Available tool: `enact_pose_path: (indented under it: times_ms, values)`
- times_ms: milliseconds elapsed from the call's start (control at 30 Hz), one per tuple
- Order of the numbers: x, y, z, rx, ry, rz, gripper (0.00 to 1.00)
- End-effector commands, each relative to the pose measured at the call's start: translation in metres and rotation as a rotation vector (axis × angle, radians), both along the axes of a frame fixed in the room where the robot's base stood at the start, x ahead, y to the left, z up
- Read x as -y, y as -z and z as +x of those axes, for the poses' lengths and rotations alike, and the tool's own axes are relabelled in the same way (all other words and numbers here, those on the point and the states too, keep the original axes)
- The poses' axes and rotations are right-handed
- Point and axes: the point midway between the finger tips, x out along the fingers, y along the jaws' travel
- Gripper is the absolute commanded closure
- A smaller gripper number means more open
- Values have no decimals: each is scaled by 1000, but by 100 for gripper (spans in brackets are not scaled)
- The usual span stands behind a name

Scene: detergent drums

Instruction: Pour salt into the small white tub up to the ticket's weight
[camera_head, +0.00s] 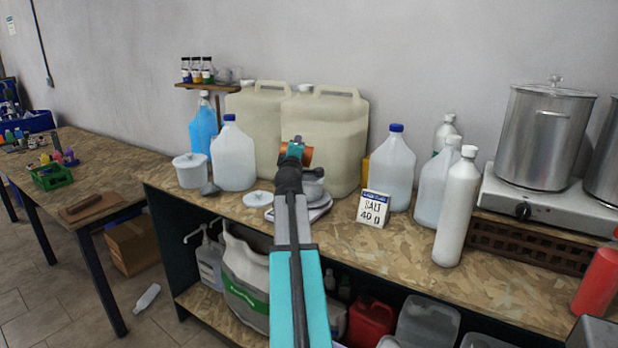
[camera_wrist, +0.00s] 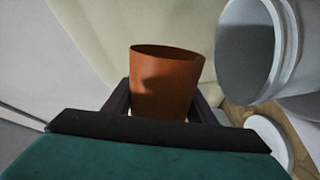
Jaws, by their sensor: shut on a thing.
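My gripper (camera_head: 293,153) is shut on an orange-brown cup (camera_wrist: 167,85), which also shows in the head view (camera_head: 308,154). The cup is tipped about onto its side, mouth to the right, above the small white tub (camera_head: 312,184). My arm partly hides this tub, which stands on a flat scale (camera_head: 318,210). In the wrist view the tub's open mouth (camera_wrist: 246,50) shows grey inside; I cannot tell how much salt it holds. No falling grains are visible. The scale's reading is hidden. The ticket (camera_head: 374,208) reads SALT and about 40 g.
A white lid (camera_head: 257,199) and a grey scoop (camera_head: 210,189) lie left of the scale. Large cream drums (camera_head: 340,130) stand close behind. Bottles (camera_head: 455,210) and a steel pot (camera_head: 545,135) are right.

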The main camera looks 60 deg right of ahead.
Motion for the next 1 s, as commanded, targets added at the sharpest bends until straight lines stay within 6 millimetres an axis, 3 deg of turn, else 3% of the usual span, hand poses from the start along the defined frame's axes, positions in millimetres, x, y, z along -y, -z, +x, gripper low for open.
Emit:
enact_pose_path:
  times_ms: [1000]
  values:
    - [1,-3,-2,42,0,24,74]
